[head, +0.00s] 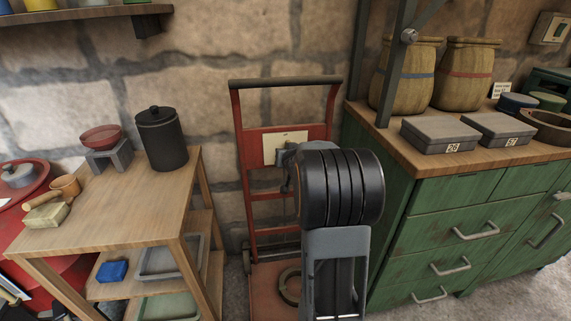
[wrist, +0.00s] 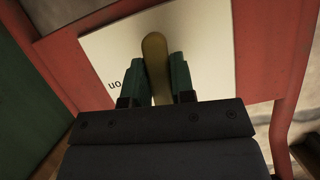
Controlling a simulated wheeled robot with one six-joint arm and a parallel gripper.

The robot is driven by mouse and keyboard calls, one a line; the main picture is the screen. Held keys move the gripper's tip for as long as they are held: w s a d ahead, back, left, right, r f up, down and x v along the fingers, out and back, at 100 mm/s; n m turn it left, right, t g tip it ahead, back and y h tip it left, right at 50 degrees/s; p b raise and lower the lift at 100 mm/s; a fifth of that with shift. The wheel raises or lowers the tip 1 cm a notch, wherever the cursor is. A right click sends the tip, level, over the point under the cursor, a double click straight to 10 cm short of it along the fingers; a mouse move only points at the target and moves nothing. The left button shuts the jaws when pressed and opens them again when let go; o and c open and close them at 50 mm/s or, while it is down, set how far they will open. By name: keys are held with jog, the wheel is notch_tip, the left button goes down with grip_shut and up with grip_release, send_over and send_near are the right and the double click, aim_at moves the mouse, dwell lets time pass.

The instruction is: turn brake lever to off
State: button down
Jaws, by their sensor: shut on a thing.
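The brake lever (wrist: 154,48) is a rounded olive-brown handle in front of a cream plate (wrist: 105,50) in the wrist view. The lever points up the picture. My gripper (wrist: 157,68) is shut on it, one dark green finger on each side. The word "on" shows upside down on the plate, left of the lever. Any other mark is hidden or out of view. In the head view the cream plate (head: 286,148) sits on a red hand-truck frame (head: 237,130). My arm hides the lever and most of my gripper there.
A wooden table (head: 120,205) with a black canister (head: 161,138) stands at left. A green cabinet (head: 430,215) with grey boxes (head: 439,134) and barrels on top stands close at right. The red frame's uprights flank the plate.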

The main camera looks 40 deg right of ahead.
jog(key=shift+n+b, duration=0.4)
jog(key=shift+b, duration=0.65)
jog(key=shift+r+h+b, duration=0.25)
jog(key=shift+h+b, duration=0.05)
jog(key=c, duration=1)
grip_release()
jog(key=shift+f, duration=0.1)
jog(key=p+v, duration=0.5)
jog(key=v, duration=0.8)
jog(key=shift+s+a+r, duration=0.2)
jog(key=shift+s+r, duration=0.05)
jog(key=shift+r, duration=0.1)
